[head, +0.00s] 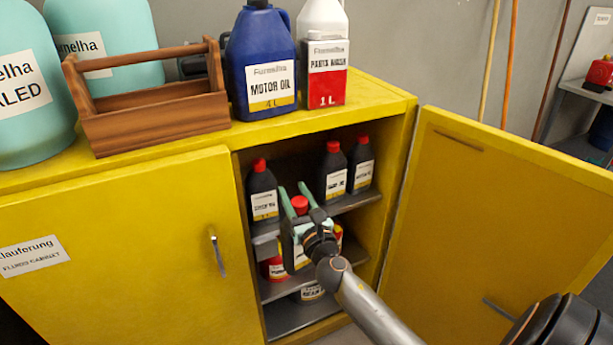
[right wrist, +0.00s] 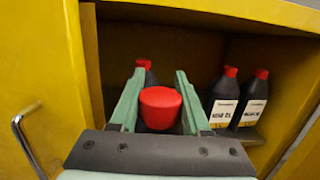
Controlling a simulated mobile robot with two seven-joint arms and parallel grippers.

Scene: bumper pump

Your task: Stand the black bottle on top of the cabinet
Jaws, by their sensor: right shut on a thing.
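My right gripper (head: 302,190) is in front of the open right half of the yellow cabinet (head: 110,225). It is shut on a bottle with a red cap (head: 299,204); the fingers and wrist hide most of its body. In the right wrist view the red cap (right wrist: 160,107) sits between the two green fingers. Other black bottles with red caps stand on the upper shelf: one at left (head: 262,190) and two at right, the nearer (head: 333,172) and the farther (head: 361,165). My left gripper is not in view.
On the cabinet top stand a wooden tool carrier (head: 150,115), a blue motor oil jug (head: 262,65), a parts wash can (head: 327,75) and teal jugs (head: 20,90). The top's right end is bare. The right door (head: 500,210) is swung open.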

